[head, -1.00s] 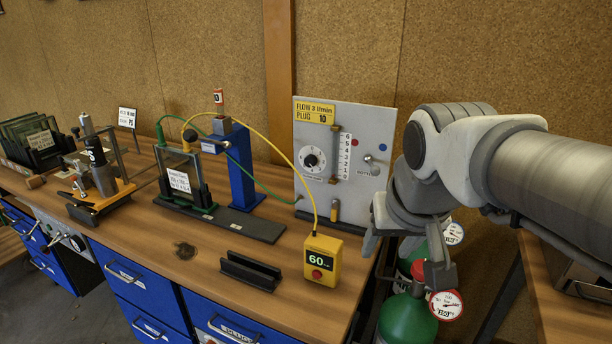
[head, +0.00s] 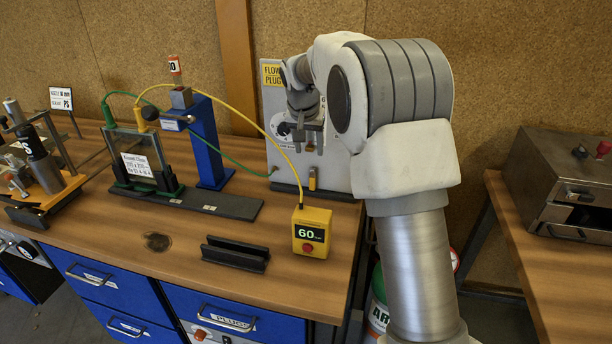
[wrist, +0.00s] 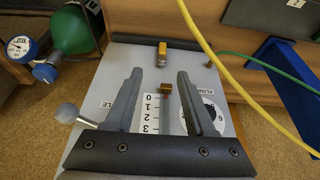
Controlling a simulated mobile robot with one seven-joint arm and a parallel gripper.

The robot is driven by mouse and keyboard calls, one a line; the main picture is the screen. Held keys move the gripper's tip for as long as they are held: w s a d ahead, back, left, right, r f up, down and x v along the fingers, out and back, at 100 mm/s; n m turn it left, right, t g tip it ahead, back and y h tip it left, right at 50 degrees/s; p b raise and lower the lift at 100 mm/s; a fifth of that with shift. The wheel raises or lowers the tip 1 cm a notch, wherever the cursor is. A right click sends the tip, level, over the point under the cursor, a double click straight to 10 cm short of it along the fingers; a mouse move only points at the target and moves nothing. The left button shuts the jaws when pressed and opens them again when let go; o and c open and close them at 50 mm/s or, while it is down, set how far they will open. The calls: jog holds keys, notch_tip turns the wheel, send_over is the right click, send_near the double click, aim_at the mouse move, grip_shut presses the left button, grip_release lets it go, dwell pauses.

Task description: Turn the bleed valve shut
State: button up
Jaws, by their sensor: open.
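My gripper (head: 311,149) is open and empty in front of the grey flow panel (head: 338,174). In the wrist view the panel (wrist: 80,152) appears upside down, with my gripper's fingers (wrist: 160,73) spread over its numbered scale and flow tube. A brass fitting (wrist: 166,88) shows between the fingers. A yellow-and-metal fitting (wrist: 164,50) sits beyond the fingertips; it also shows low on the panel in the head view (head: 312,178). A silver lever (wrist: 66,112) is left of the fingers and a dial knob (wrist: 209,116) right. No label for the bleed valve is readable, so I cannot tell which part it is.
A yellow box (head: 311,232) reading 60 stands on the bench (head: 120,210); its yellow cable (wrist: 225,75) crosses near my gripper. A green hose (wrist: 270,66) runs beside it. A blue stand (head: 214,145), glass frame and black channel (head: 235,252) are left. A gas bottle (wrist: 72,32) is beside the bench.

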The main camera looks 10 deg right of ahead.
aim_at(312, 185)
jog(key=x, duration=1.3)
jog(key=w+x, duration=0.1)
jog(key=x, duration=0.6)
jog(key=shift+a+r, duration=0.2)
jog(key=shift+a, duration=0.05)
grip_shut()
dwell(0.6)
